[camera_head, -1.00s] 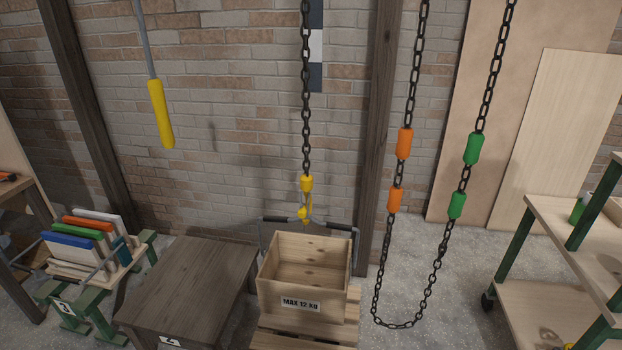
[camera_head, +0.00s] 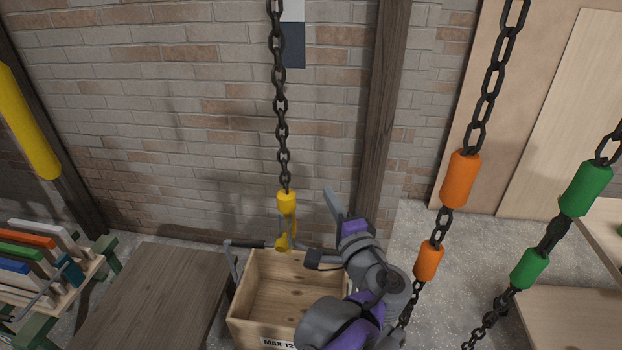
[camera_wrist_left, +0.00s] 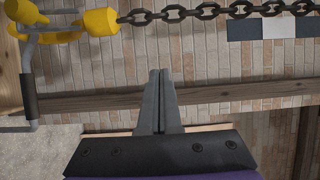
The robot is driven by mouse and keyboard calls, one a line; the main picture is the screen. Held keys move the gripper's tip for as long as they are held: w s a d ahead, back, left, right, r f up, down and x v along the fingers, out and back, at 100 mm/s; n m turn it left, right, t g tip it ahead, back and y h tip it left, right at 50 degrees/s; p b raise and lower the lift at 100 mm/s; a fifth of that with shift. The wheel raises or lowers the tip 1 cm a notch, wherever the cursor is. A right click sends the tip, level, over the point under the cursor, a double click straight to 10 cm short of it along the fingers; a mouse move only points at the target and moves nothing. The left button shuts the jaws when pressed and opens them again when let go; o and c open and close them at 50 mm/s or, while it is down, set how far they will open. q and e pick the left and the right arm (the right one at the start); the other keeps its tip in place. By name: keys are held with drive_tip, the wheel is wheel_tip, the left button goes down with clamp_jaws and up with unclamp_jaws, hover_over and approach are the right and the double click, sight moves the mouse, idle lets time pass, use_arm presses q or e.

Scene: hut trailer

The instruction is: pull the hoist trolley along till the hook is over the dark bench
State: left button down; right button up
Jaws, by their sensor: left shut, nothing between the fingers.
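The hoist's black chain (camera_head: 281,110) hangs down to a yellow block with a yellow hook (camera_head: 285,238). The hook is at the bar of the wooden crate (camera_head: 252,302); I cannot tell whether it is engaged. The dark bench (camera_head: 150,300) stands left of the crate. A yellow handle (camera_head: 28,122) hangs at the far left on a rod. The trolley is out of view. My left gripper (camera_head: 332,203) is shut and empty, right of the hook and above the crate's right side. In the left wrist view its closed fingers (camera_wrist_left: 160,78) are apart from the yellow block (camera_wrist_left: 100,20) and chain.
An orange-marked chain (camera_head: 460,180) and a green-marked chain (camera_head: 585,188) hang at the right. A rack of coloured boards (camera_head: 35,250) stands at the left. A dark post (camera_head: 385,110) is against the brick wall. A pale shelf (camera_head: 570,315) is at the right.

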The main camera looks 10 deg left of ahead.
use_arm(q)
drive_tip(key=w+a, duration=0.7)
drive_tip(key=a, duration=0.1)
drive_tip(key=shift+w, duration=0.15)
idle(0.4)
